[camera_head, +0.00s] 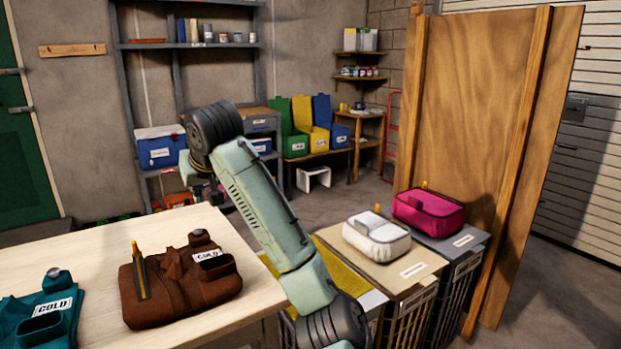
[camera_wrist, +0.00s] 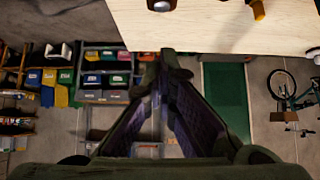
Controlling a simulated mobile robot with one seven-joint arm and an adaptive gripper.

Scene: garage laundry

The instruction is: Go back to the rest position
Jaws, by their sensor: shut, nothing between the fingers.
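My gripper (camera_wrist: 167,62) shows in the wrist view with its two fingers meeting at the tips; it is shut and empty. The wrist view is upside down, with the pale table edge (camera_wrist: 215,28) along its top. In the head view my pale green arm rises from the bottom, leans left past the table's right side and bends at a dark joint. The wrist end is mostly hidden behind the arm, near the far edge of the wooden table (camera_head: 75,265). No held object shows.
A brown bag (camera_head: 180,295) and a teal bag (camera_head: 45,325), both labelled COLD, lie on the table. A white bag (camera_head: 376,236) and a magenta bag (camera_head: 428,208) rest on lidded bins at right. A wooden panel (camera_head: 470,120) stands behind them. Shelves (camera_head: 215,45) line the back wall.

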